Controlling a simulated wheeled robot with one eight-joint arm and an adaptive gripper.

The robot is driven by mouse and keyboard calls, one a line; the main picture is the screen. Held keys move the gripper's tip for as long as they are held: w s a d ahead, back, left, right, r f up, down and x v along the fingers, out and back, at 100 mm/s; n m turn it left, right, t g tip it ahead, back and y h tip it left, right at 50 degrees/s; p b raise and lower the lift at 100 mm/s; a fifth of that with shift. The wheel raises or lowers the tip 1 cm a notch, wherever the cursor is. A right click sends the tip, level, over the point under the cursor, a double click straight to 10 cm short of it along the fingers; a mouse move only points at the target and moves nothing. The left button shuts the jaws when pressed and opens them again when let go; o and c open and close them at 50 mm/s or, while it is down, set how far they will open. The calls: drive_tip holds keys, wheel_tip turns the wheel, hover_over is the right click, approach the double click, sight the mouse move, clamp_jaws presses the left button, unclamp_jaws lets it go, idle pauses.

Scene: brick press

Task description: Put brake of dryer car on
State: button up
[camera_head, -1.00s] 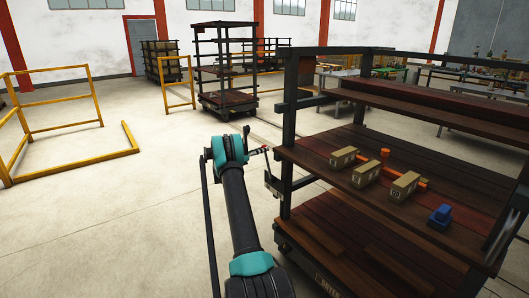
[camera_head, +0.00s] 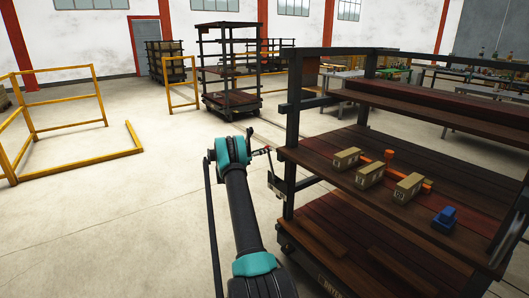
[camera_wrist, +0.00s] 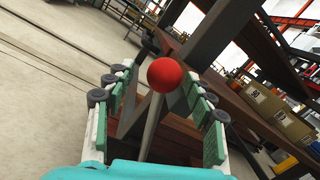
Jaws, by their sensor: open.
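The dryer car (camera_head: 345,228) stands on the right with dark wooden shelves in a black frame. Its brake lever shows in the wrist view as a red ball knob (camera_wrist: 165,75) on a thin grey rod (camera_wrist: 151,125). My gripper (camera_wrist: 160,90) is open, with one finger left of the knob and one right of it. The knob appears between the fingertips, with space on both sides, and I cannot tell if anything touches. In the head view my gripper (camera_head: 259,151) is small beside the car's near left corner, and the lever is hard to make out.
Several beige bricks (camera_head: 371,176), an orange part (camera_head: 390,154) and a blue part (camera_head: 444,217) lie on the car's shelf. Yellow rails (camera_head: 90,168) stand at left. Another shelf car (camera_head: 230,104) stands behind. The floor left of my arm is clear.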

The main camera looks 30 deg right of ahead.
drive_tip(key=shift+a, duration=0.1)
drive_tip(key=a, duration=1.1)
drive_tip(key=shift+a+f, duration=0.4)
drive_tip(key=shift+f, duration=0.05)
drive_tip(key=s+a+r+m+t+y, duration=0.1)
drive_tip(key=s+a+r+m+y, duration=0.2)
drive_tip(key=s+a+m+y, duration=0.5)
drive_tip(key=s+a+r+m+t+y, duration=0.15)
drive_tip(key=s+a+r+m, duration=0.35)
drive_tip(key=s, duration=0.8)
drive_tip(key=s+a+f+m+y, duration=0.3)
drive_tip(key=s+a, duration=0.4)
drive_tip(key=s, duration=0.3)
drive_tip(key=s+a+f+m+t+y, duration=0.1)
drive_tip(key=s+a+f+m+y, duration=0.1)
drive_tip(key=s+a, duration=0.6)
drive_tip(key=s+a+f+m+y, duration=0.3)
drive_tip(key=s+a, duration=0.4)
drive_tip(key=s, duration=0.5)
drive_tip(key=shift+s+a+f+m+y, duration=0.25)
drive_tip(key=shift+s+f+m+y, duration=0.1)
drive_tip(key=shift+m+y, duration=0.4)
